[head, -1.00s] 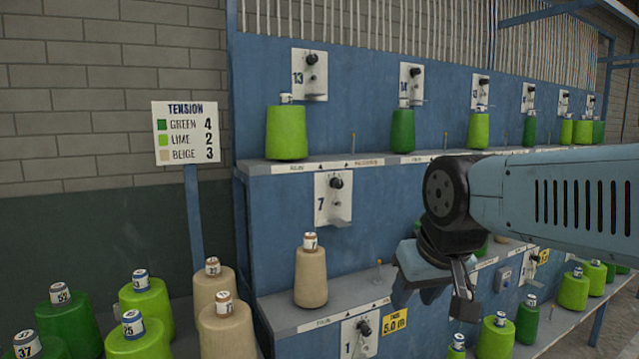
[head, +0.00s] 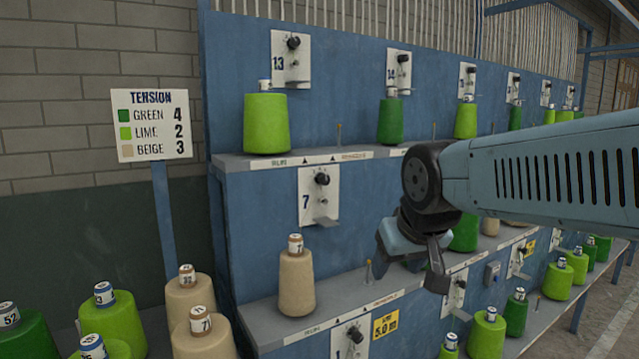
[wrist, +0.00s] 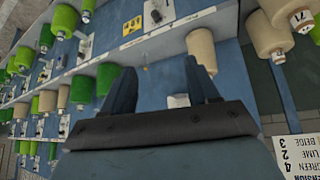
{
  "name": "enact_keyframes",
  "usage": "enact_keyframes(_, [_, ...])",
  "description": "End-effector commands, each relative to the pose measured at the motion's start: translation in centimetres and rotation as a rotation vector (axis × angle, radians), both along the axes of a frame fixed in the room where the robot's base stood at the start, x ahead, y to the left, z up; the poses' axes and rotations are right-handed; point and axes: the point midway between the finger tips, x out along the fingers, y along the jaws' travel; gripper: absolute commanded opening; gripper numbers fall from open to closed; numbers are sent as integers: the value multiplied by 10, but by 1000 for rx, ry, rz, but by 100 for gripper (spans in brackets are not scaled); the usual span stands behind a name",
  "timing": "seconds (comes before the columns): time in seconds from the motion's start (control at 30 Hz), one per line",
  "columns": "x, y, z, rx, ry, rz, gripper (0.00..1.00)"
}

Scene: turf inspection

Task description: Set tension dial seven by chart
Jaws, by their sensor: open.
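The tension chart (head: 152,125) on a blue post at the left reads green 4, lime 2, beige 3. Dial seven's white plate (head: 318,196), marked 7, is on the blue frame, with a black knob (head: 321,179) at its top and a small metal ledge below. A beige cone (head: 296,283) stands on the shelf below it. My gripper (head: 412,285) is open and empty, to the right of and lower than dial seven, apart from it. In the wrist view, the open fingers (wrist: 160,85) show nothing between them but the blue panel; the knob's setting is too small to read.
Several green, lime and beige cones stand at the lower left and along the shelves. Dial 13 (head: 291,60) is above, and dial 1 (head: 350,338) is below. A thin peg (head: 369,271) rises from the lower shelf between the beige cone and my gripper.

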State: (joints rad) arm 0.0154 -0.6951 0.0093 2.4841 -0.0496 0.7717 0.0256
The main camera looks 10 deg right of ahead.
Motion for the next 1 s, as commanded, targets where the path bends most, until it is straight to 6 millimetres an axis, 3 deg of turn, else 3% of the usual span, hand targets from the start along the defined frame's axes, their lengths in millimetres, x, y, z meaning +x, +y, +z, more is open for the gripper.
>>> enact_keyframes(0.3, [137, -40, 29, -148, -338, 26, 59])
enact_keyframes(0.6, [248, -51, 46, -212, -662, 182, 59])
enact_keyframes(0.8, [298, -43, 45, -189, -850, 330, 59])
enact_keyframes(1.0, [320, -33, 39, -137, -968, 442, 59])
